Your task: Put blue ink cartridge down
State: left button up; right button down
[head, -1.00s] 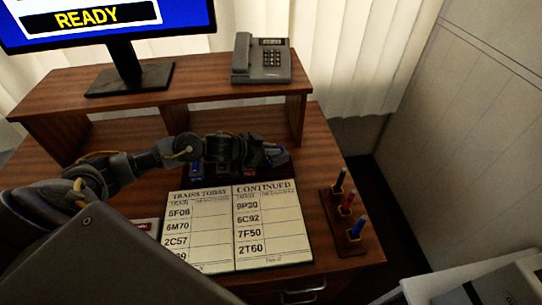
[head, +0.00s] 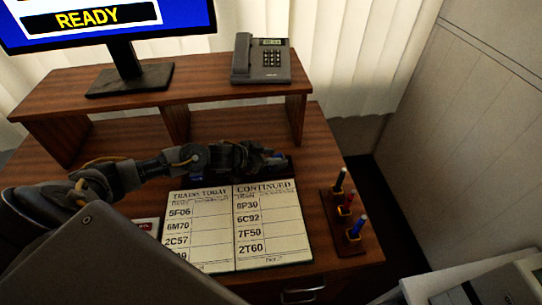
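My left gripper (head: 268,160) reaches in from the left and lies low over a dark tray (head: 287,172) just behind the open book. A small blue spot (head: 277,155) shows at its fingertips; it may be the blue ink cartridge, but it is too small to be sure. The fingers are dark and tiny here, so I cannot tell whether they are shut on it. My arm hides most of the tray. My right gripper is not in view.
The open train book (head: 235,225) lies in front of the tray. A wooden holder (head: 342,222) with several pens stands at the desk's right edge. A raised shelf (head: 215,100) behind carries a telephone (head: 262,62) and a monitor (head: 127,60).

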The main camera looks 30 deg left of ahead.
pick_arm(q)
jog(key=shift+r, duration=0.25)
jog(key=v, duration=1.2)
jog(key=shift+b, duration=0.35)
jog(key=shift+f, duration=0.1)
